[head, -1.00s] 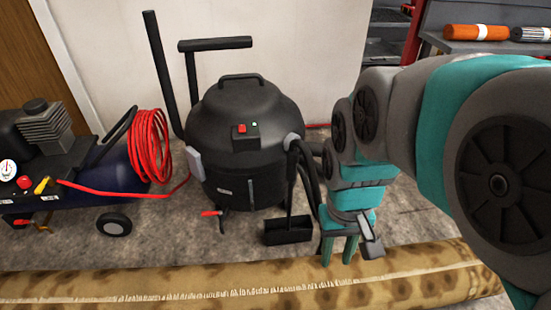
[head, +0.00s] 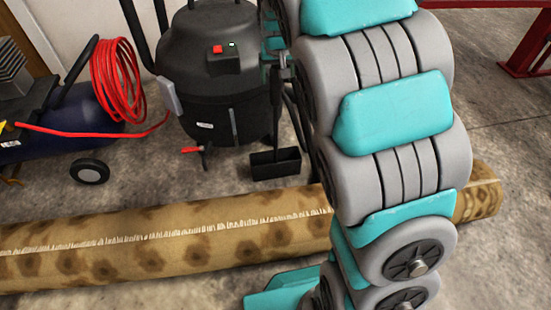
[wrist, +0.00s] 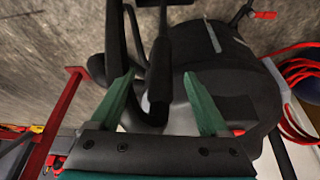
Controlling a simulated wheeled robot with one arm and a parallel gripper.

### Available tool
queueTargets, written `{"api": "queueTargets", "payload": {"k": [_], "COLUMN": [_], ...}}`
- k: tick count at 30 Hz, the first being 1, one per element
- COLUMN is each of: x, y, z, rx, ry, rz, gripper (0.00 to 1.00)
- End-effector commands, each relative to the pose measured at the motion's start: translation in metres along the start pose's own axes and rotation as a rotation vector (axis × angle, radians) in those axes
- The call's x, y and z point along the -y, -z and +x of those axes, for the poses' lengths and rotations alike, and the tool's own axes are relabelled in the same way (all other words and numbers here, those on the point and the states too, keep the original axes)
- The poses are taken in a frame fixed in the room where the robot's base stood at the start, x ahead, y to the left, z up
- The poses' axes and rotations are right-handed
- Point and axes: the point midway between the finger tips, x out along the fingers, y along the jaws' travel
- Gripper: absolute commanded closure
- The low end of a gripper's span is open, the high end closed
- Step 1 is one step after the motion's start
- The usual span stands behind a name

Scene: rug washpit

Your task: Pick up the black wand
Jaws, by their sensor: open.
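The black wand (head: 283,110) stands upright in front of the black vacuum (head: 215,80), with its flat floor head (head: 275,163) on the concrete. In the wrist view, which is turned over, the wand (wrist: 163,62) shows between the two green fingers of my gripper (wrist: 157,77). My gripper is open. I cannot tell whether the wand is between the fingertips or just beyond them. A black hose (wrist: 116,45) curves close beside the left finger in that view. In the head view my arm hides the gripper and part of the wand's surroundings.
A rolled patterned rug (head: 150,240) lies across the floor in front of the vacuum. A blue compressor (head: 60,130) with a coiled red hose (head: 118,78) stands at left. A red frame (head: 525,55) is at far right. Concrete floor is clear at right.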

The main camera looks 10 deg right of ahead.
Motion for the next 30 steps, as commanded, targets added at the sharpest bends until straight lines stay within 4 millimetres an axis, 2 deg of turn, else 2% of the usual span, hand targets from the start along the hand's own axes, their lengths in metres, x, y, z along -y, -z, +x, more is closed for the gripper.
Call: {"api": "queueTargets", "payload": {"k": [11, 20, 27, 30], "x": [0.001, 0.002, 0.003, 0.003], "y": [0.001, 0.005, 0.006, 0.006], "z": [0.034, 0.073, 0.075, 0.075], "rx": [0.004, 0.004, 0.002, 0.002], "ry": [-0.001, -0.002, -0.001, -0.001], "rz": [-0.001, -0.002, -0.001, -0.001], "gripper": [0.21, 0.21, 0.21, 0.30]}}
